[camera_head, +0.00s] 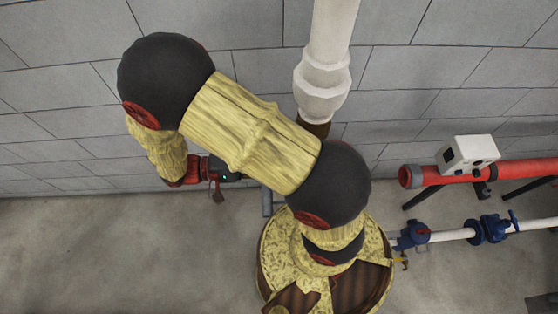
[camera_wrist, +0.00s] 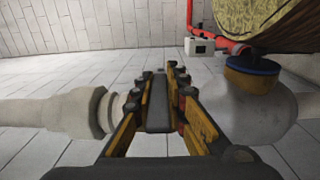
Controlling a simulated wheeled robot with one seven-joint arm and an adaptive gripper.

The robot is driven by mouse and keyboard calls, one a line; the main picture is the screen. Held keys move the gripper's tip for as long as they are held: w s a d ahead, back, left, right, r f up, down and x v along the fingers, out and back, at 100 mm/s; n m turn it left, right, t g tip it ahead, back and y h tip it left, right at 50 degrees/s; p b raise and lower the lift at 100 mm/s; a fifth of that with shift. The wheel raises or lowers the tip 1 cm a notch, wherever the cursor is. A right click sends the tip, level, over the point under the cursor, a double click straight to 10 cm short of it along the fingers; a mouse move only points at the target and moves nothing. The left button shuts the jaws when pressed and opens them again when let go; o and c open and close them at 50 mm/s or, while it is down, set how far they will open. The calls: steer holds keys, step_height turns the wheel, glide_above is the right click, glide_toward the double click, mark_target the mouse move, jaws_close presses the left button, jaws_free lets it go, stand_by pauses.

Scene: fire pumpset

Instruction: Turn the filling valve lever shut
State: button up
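In the wrist view, my gripper (camera_wrist: 163,82) has its yellow and black fingers spread on both sides of a dark grey upright bar (camera_wrist: 157,108). The bar looks like the filling valve lever; its lower end is hidden. I cannot tell whether either finger touches it. Behind it a pale pipe (camera_wrist: 50,112) runs in from the left, and a rounded pale body with a blue and yellow cap (camera_wrist: 252,66) stands on the right. In the head view, my gripper (camera_head: 224,174) shows small and dark beside my yellow arm, and the lever there cannot be made out.
In the head view, a white vertical pipe (camera_head: 325,60) stands behind my arm. At right are a red pipe (camera_head: 520,169), a white box (camera_head: 468,154) and blue valves (camera_head: 488,229) on a white pipe. Floor at left is clear.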

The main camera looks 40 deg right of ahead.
steer(key=o, duration=0.5)
steer(key=v, duration=1.2)
steer(key=shift+d, duration=0.1)
stand_by(0.4)
